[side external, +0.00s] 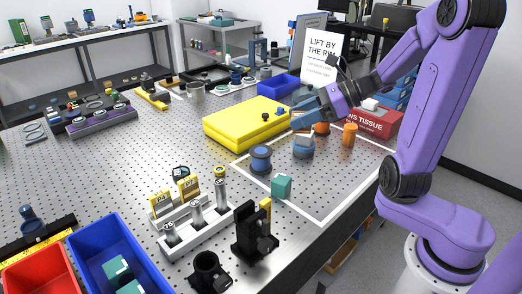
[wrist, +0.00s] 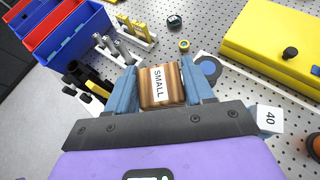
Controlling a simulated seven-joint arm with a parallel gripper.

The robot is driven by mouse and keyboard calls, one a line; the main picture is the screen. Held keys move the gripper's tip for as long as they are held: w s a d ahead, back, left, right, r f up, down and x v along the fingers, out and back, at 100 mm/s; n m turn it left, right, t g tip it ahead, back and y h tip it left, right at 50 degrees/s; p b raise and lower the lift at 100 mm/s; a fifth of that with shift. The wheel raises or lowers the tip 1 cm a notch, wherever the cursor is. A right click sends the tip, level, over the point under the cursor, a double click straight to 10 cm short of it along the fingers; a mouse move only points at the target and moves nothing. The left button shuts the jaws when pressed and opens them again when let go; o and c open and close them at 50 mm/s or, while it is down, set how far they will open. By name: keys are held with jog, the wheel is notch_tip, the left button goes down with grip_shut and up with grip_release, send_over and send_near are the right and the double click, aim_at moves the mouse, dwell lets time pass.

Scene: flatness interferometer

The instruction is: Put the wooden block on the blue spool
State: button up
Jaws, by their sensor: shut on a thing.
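The wooden block (wrist: 160,87) is brown with a white SMALL label and sits between the two blue fingers of my gripper (wrist: 155,84) in the wrist view. My gripper is shut on it. The blue spool (side external: 261,158) stands upright on the perforated table inside the white outline. In the wrist view the spool (wrist: 209,68) shows just right of the right finger, partly hidden by it.
A yellow case (side external: 247,122) lies behind the spool. A teal block (side external: 281,187) stands in front. A blue object (side external: 303,149) and an orange cylinder (side external: 349,134) stand to the right. A post rack (side external: 196,222) and a blue bin (side external: 117,259) are at front left.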

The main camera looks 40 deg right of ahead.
jog(key=w+f, duration=0.4)
jog(key=w, duration=0.5)
send_over(261, 150)
jog(key=f, duration=0.5)
jog(key=shift+s, duration=0.3)
jog(key=shift+w+f, duration=0.3)
jog(key=shift+f, duration=1.65)
jog(key=shift+f, duration=0.1)
jog(key=o, duration=1)
jog(key=shift+o, duration=0.2)
